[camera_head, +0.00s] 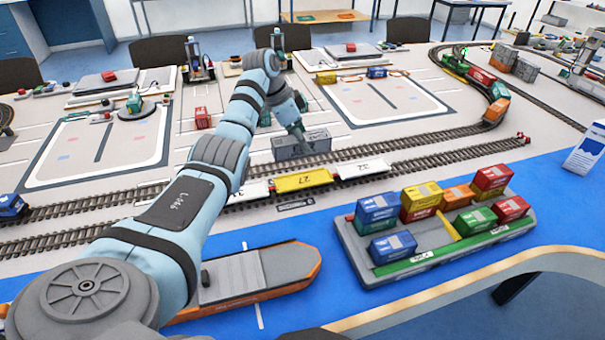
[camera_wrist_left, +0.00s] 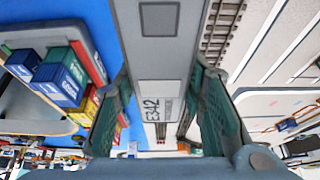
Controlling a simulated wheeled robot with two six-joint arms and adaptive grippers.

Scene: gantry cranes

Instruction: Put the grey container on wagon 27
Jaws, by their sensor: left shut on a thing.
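The grey container (camera_head: 302,146) is just behind the near tracks. My left gripper (camera_head: 297,128) reaches down from above and is shut on it. In the left wrist view the grey container (camera_wrist_left: 160,45), marked E342, lies between my two green-grey fingers. I cannot tell whether its underside touches the board. Wagon 27 (camera_head: 303,181) is yellow, its top looks empty, and it stands on the near track, in front of the container. My right gripper is not in view.
White wagons stand at both sides of wagon 27; the right one is wagon 32 (camera_head: 364,168). A grey barge (camera_head: 436,238) with several coloured containers lies at the front right. An orange-edged boat (camera_head: 250,275) is at the front.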

